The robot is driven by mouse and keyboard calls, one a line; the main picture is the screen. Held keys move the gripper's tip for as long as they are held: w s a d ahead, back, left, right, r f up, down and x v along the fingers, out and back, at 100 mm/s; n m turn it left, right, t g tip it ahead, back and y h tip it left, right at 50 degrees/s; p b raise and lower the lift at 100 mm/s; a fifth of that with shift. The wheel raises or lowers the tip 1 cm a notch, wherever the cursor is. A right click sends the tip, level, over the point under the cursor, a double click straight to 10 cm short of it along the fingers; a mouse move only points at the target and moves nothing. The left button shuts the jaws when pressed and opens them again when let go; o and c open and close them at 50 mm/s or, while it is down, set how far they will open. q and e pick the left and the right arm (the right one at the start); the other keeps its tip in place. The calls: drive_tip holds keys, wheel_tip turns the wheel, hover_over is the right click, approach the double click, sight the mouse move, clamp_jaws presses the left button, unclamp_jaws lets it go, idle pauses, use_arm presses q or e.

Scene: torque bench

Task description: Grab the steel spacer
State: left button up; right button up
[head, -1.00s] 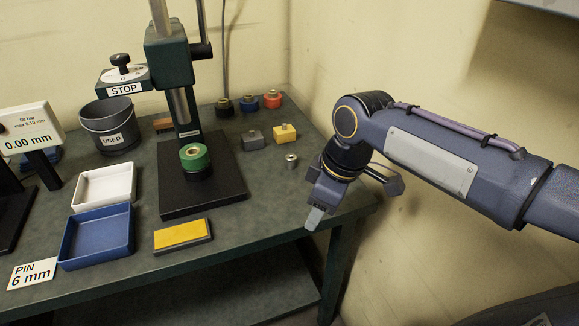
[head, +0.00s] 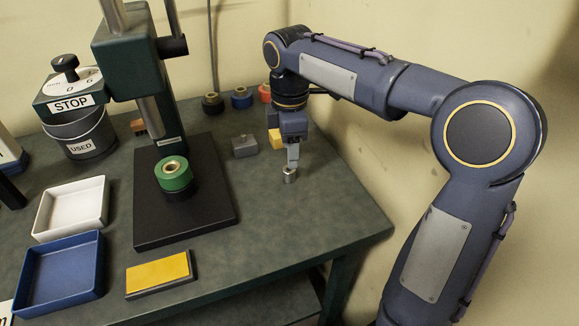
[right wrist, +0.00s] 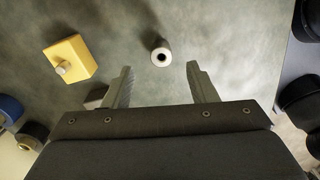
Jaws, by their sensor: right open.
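The steel spacer (head: 289,175) is a small silver cylinder with a dark hole, standing on the bench right of the press. My right gripper (head: 292,158) points down directly above it in the head view, its fingertips close to the spacer's top. In the right wrist view the spacer (right wrist: 161,55) stands ahead of the two parted fingers (right wrist: 160,80), roughly centred across the gap. The gripper is open and empty. My left gripper is out of view.
A yellow block (right wrist: 70,60) and a grey block (head: 245,146) stand near the spacer. The press base (head: 190,215) holds a green ring (head: 173,174). Blue (head: 95,278) and white (head: 75,232) trays sit at left. The bench's right front is clear.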

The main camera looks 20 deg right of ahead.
sight(289, 174)
drive_tip(key=shift+s+f, duration=0.1)
drive_tip(key=shift+f, duration=0.55)
wheel_tip(289, 174, down, 5)
drive_tip(key=shift+a+f+b, duration=0.1)
drive_tip(key=shift+f+b, duration=0.05)
drive_tip(key=shift+b, duration=0.9)
